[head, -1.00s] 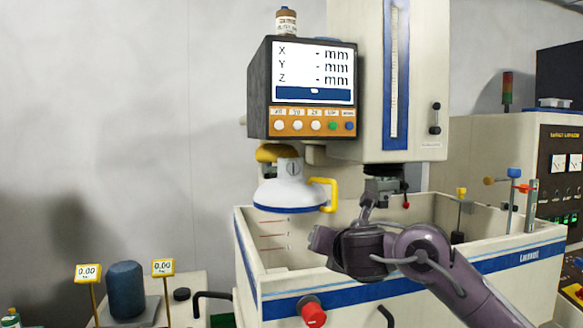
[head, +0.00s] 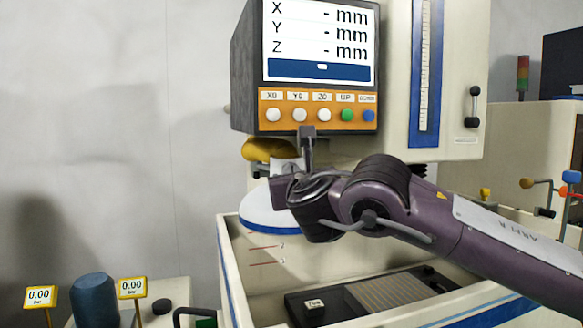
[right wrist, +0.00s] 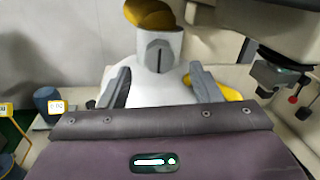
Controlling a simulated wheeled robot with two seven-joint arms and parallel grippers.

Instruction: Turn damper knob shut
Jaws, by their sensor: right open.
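The white suction hood (head: 252,212) with a blue rim hangs below the display box. In the right wrist view its dome (right wrist: 143,92) carries a short neck. The damper knob (right wrist: 160,58), a grey disc with a dark upright bar, faces me on that neck. In the head view the knob is mostly hidden behind my gripper. My right gripper (head: 292,162) is open in front of the neck. In the right wrist view its two fingers (right wrist: 158,76) stand apart on either side of the neck, with the knob between and above their tips. My left gripper is not in view.
The display box (head: 318,112) with its row of buttons is close above my right gripper. A yellow handle (right wrist: 228,88) juts from the hood's right side. The open tank (head: 228,262) lies below.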

